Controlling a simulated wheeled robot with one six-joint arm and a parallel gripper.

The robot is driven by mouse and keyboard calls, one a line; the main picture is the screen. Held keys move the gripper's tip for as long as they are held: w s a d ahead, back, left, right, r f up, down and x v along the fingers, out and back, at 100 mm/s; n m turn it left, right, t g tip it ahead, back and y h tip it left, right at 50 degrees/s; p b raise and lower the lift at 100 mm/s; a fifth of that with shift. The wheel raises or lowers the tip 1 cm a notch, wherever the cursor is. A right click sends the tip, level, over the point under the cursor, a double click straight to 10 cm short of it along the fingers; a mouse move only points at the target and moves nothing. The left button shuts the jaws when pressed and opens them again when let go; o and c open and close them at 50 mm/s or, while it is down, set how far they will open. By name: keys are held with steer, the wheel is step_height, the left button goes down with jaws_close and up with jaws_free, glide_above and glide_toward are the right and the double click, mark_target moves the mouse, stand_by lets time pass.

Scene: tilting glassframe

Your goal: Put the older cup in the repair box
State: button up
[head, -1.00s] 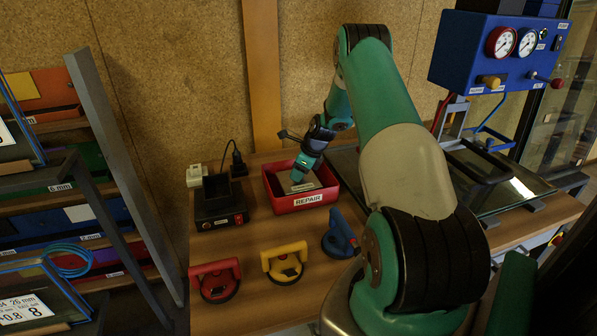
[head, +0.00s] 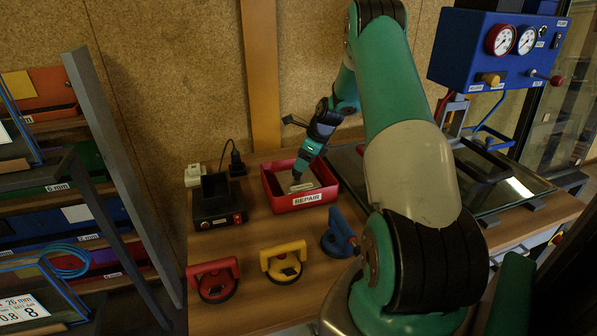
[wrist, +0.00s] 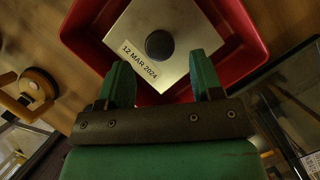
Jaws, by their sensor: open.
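Three suction cups stand on the bench in the head view: a red cup (head: 213,280), a yellow cup (head: 284,262) and a blue cup (head: 340,236). The red repair box (head: 276,203) is behind them, with a "REPAIR" label on its front. My gripper (head: 298,174) is over the box. In the wrist view my gripper (wrist: 163,68) is open and empty. Between and beyond its fingers lies a pale plate (wrist: 185,22) with a dark round knob and a "12 MAR 2024" label, inside the box. The cups' dates are too small to read.
A black device (head: 219,204) with a red switch stands left of the box. A glass pane (head: 515,190) lies right of it under a blue gauge unit (head: 495,50). A rack (head: 90,150) stands at the left.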

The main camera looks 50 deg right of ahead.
steer(key=v, duration=0.7)
steer(key=w+a+r+n, duration=0.1)
steer(key=a+r+n, duration=0.15)
steer(key=a, duration=0.25)
steer(key=w+a+r+n+g+y, duration=0.1)
steer(key=a+r+n, duration=0.15)
steer(key=a, duration=0.35)
steer(key=w+a+r+n, duration=0.1)
steer(key=a+r+n, duration=0.1)
steer(key=a+n, duration=0.25)
steer(key=s+a+r+n+g+y, duration=0.1)
steer(key=s+a+r+n, duration=0.15)
steer(key=a+n, duration=0.45)
steer(key=s+a+r+n, duration=0.2)
steer(key=a+r+n, duration=0.1)
steer(key=a, duration=0.7)
steer(key=s+a+r+n+g, duration=0.1)
steer(key=s+a+n, duration=0.6)
steer(key=s+n, duration=0.2)
steer(key=s+a+r+n+g, duration=0.1)
steer(key=s+a+n, duration=0.7)
steer(key=s, duration=0.4)
steer(key=shift+s+a+r+n+b, duration=0.2)
steer(key=shift+s+n+b, duration=0.1)
steer(key=shift+n, duration=0.55)
steer(key=shift+c, duration=0.4)
